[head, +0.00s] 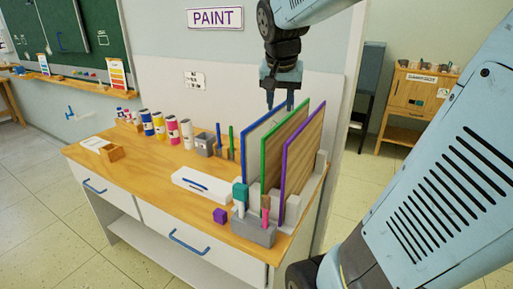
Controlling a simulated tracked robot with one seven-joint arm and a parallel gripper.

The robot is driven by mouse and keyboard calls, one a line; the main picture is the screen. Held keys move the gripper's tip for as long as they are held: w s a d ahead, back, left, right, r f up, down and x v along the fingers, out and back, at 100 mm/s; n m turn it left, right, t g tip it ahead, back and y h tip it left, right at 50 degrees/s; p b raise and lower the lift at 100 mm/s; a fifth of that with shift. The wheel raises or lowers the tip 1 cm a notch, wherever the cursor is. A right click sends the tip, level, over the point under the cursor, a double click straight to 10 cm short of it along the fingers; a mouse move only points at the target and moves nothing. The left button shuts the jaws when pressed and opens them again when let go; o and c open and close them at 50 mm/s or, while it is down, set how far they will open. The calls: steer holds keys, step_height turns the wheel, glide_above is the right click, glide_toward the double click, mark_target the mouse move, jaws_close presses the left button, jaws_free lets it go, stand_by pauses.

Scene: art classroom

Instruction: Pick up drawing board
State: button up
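Three upright drawing boards stand side by side in a grey rack (254,233) at the right end of the wooden-topped cabinet. One has a blue edge and a pale face (256,150), one a green edge (282,145), one a purple edge (305,148). My gripper (280,106) points down at the top of the blue-edged board, towards its far end. Its two fingers are apart with nothing seen held between them. I cannot tell whether they straddle the board's top edge or touch it.
Small teal and pink items stand at the rack's front. A wall (240,60) is behind. Floor is clear at front left.

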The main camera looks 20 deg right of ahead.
mark_target(290, 124)
steer(key=w+d+m, duration=0.1)
steer(key=w+d, duration=0.1)
steer(key=w+d+m, duration=0.1)
steer(key=w+d, duration=0.1)
steer(key=w, duration=0.1)
steer(key=w+d+m+g+h, duration=0.1)
steer(key=w+d, duration=0.1)
steer(key=w, duration=0.1)
steer(key=shift+w+f+m, duration=0.1)
steer(key=shift+f+m, duration=0.3)
steer(key=shift+w+d+f, duration=0.15)
steer(key=shift+w+d, duration=0.1)
steer(key=x, duration=0.8)
steer(key=shift+d+f, duration=0.15)
steer(key=shift+d+x, duration=0.1)
steer(key=shift+x, duration=1.2)
steer(key=shift+d+x, duration=0.15)
steer(key=shift+x, duration=1.15)
jaws_close()
